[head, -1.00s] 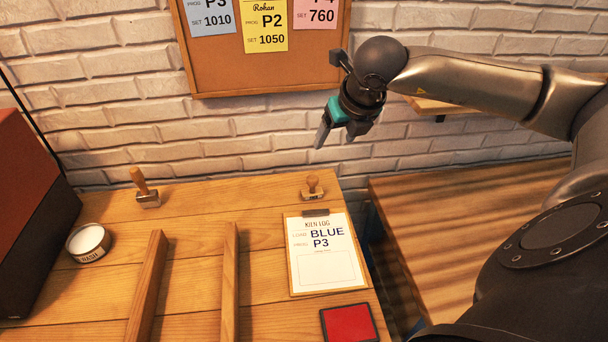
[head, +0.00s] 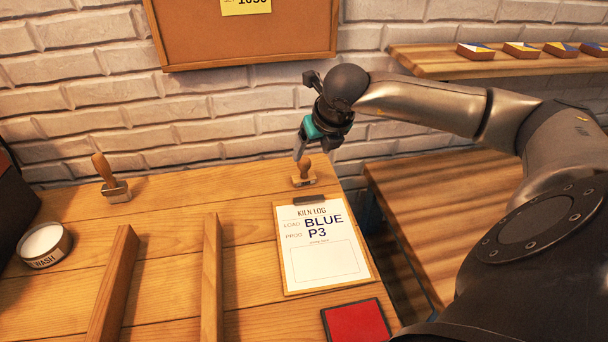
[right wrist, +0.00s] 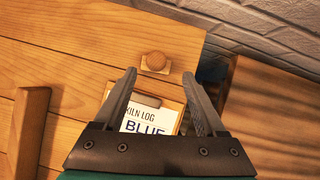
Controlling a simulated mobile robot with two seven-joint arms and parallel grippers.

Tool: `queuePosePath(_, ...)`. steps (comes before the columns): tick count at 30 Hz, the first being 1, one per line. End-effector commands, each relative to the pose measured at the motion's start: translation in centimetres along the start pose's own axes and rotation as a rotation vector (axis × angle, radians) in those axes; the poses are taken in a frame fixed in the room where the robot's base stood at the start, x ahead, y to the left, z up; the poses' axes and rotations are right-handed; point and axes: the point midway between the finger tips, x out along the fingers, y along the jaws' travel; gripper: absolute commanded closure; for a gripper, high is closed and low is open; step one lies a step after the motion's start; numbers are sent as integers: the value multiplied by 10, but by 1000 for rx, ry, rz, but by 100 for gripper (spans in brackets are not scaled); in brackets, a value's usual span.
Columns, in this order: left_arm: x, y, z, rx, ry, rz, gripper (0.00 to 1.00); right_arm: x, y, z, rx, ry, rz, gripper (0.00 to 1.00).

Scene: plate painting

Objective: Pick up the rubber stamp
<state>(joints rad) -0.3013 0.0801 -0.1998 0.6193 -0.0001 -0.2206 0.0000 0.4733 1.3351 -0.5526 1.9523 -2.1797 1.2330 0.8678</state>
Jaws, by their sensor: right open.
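A small wooden stamp (head: 303,176) with a rounded knob stands upright on the table, just behind the kiln log clipboard (head: 277,262). In the right wrist view the stamp shows from above, with its round knob (right wrist: 156,60) on a rectangular base. My right gripper (head: 299,152) is above and close to the stamp, pointing down, open and empty. In the right wrist view the stamp lies between and just beyond the open fingertips (right wrist: 160,76). A second handled block (head: 115,190), stamp-like, stands at the left back. My left gripper is not in view.
A red ink pad (head: 357,322) lies in front of the clipboard. Two wooden rails (head: 211,285) and a white-topped WASH tin (head: 43,244) are to the left. A brick wall stands behind. A shelf with several painted tiles (head: 522,50) is at the back right.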

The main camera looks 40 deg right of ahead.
Motion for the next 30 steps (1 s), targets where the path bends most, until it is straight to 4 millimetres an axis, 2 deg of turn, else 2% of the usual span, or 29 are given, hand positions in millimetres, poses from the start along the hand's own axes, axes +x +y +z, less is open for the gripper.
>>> queuePosePath(3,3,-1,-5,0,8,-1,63,25,1,-1,3,2,3,27)
queuePosePath(6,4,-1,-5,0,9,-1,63,39,1,0,3,0,2,27)
queuePosePath(14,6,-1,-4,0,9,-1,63,55,2,0,1,0,1,27)
queuePosePath(24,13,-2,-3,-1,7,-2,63,97,6,2,1,1,1,27)
queuePosePath(30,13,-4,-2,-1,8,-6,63,102,6,2,0,0,1,27)
